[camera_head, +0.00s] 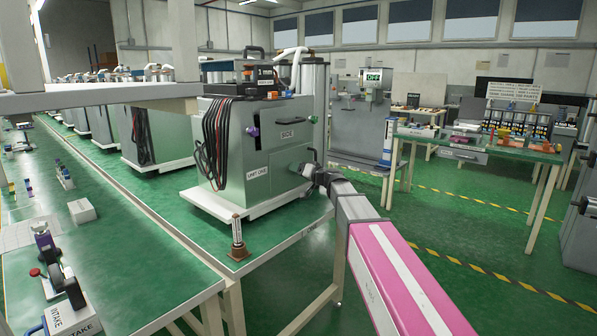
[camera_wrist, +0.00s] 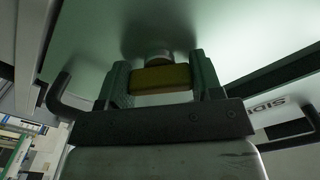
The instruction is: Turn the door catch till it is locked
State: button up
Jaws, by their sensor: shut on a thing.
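A grey metal cabinet (camera_head: 262,150) stands on a white base on the green bench. My pink-and-white arm reaches its right-hand face, with my gripper (camera_head: 310,172) against that face. In the wrist view my gripper (camera_wrist: 162,82) is shut on a yellow block, the door catch (camera_wrist: 163,80). The catch sits on a round grey stem against the pale panel. Its long side lies across the picture between the two fingers. In the head view the catch is hidden by my gripper. Whether it is locked cannot be told.
Black handles (camera_wrist: 62,98) stand out from the panel beside my gripper. A purple knob (camera_head: 253,132), an orange tag (camera_head: 272,95) and hanging black cables (camera_head: 214,135) are on the cabinet. A small brown-based post (camera_head: 238,240) stands near the bench corner. Floor to the right is open.

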jog(key=m, duration=0.5)
jog(key=shift+m, duration=0.3)
jog(key=m, duration=0.5)
jog(key=shift+m, duration=0.4)
jog(key=o, duration=0.9)
jog(key=v, duration=1.1)
